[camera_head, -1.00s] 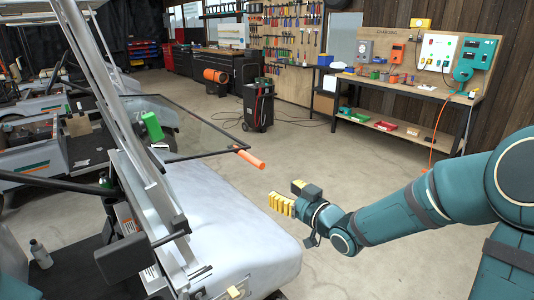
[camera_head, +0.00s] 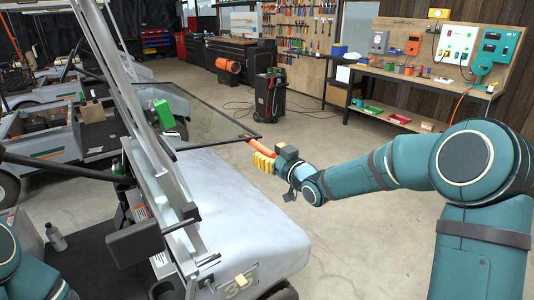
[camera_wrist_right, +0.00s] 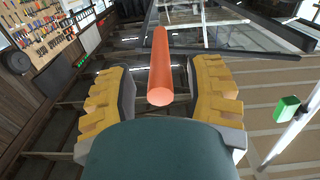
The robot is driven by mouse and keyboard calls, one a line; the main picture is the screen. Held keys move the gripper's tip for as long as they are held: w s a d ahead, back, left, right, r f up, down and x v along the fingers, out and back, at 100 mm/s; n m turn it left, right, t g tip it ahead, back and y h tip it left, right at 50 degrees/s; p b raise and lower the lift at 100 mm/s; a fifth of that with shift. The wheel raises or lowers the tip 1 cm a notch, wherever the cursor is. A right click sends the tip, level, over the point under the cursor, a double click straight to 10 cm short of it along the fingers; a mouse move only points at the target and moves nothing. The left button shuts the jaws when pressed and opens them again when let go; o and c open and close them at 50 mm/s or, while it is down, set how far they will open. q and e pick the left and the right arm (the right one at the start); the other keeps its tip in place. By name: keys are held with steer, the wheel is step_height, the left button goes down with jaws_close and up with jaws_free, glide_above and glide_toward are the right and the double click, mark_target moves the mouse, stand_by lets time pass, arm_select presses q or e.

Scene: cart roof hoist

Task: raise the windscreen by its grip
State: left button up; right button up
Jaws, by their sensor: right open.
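The windscreen (camera_head: 208,126) is a clear pane in a thin dark frame, folded out roughly level over the cart's pale front cowl. Its orange grip (camera_head: 259,146) sticks out from the frame's near right corner. My right gripper (camera_head: 264,160), with yellow ridged fingers, is at the grip's outer end. In the right wrist view the orange grip (camera_wrist_right: 161,65) points toward the palm between the open fingers of the right gripper (camera_wrist_right: 163,95), with gaps on both sides. The windscreen frame (camera_wrist_right: 235,51) shows beyond. My left gripper is out of view; only part of that arm shows at lower left.
The cart's silver roof posts (camera_head: 125,85) rise at left, with a green block (camera_head: 164,114) near them. A black wheeled cabinet (camera_head: 268,95) stands beyond the grip. A charging workbench (camera_head: 410,90) lines the back right. The floor between is mostly clear.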

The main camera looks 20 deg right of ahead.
steer(key=shift+w+a, duration=0.25)
steer(key=shift+w, duration=0.25)
jaws_close()
steer(key=shift+r, duration=0.1)
